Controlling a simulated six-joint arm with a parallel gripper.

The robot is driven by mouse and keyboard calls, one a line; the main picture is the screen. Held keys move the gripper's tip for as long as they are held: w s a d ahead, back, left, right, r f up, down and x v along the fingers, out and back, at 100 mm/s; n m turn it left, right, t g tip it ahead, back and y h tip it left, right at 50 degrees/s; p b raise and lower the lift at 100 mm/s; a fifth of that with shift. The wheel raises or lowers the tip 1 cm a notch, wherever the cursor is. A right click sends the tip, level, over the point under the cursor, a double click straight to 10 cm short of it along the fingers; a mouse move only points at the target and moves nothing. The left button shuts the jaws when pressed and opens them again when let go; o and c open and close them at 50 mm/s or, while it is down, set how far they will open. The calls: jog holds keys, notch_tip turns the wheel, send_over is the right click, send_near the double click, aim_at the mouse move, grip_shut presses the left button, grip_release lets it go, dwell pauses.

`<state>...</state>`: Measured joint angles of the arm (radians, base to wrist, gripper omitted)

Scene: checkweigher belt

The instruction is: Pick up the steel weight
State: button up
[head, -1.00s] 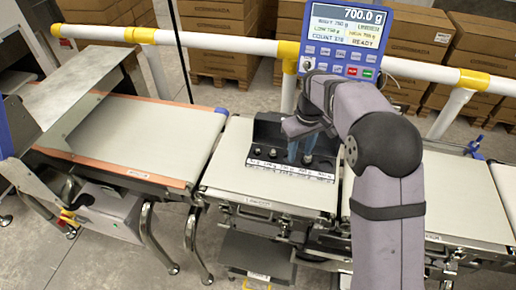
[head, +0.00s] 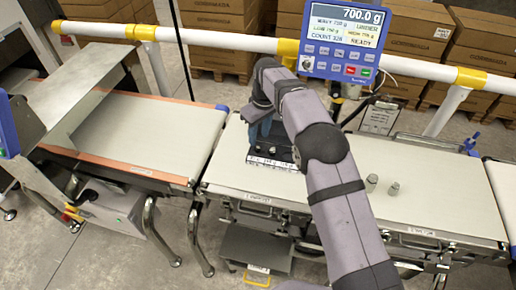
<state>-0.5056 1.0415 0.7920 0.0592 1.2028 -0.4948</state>
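Two small steel weights stand on the belt right of my arm, one (head: 371,182) left of the other (head: 394,189). A black weight block (head: 283,165) with a white label strip along its front sits on the middle belt, partly hidden by my arm. Dark knobs of weights in it show only in part. My gripper (head: 262,132) points down over the left end of the block. Its bluish fingers are small and partly covered by the wrist, so their opening and contact with any weight are unclear.
A blue display (head: 345,40) reading 700.0 g stands behind the belts beside a white and yellow rail (head: 220,40). The left belt (head: 140,130) is bare. Stacked cartons (head: 410,50) stand behind the rail.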

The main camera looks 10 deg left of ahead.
aim_at(258, 147)
jog(key=shift+w+a+f+p, duration=0.1)
jog(key=shift+f+p, duration=0.65)
jog(key=shift+f, duration=0.65)
jog(key=shift+w+a+f+p, duration=0.1)
jog(key=shift+f+p, duration=0.65)
jog(key=shift+f, duration=0.6)
grip_shut()
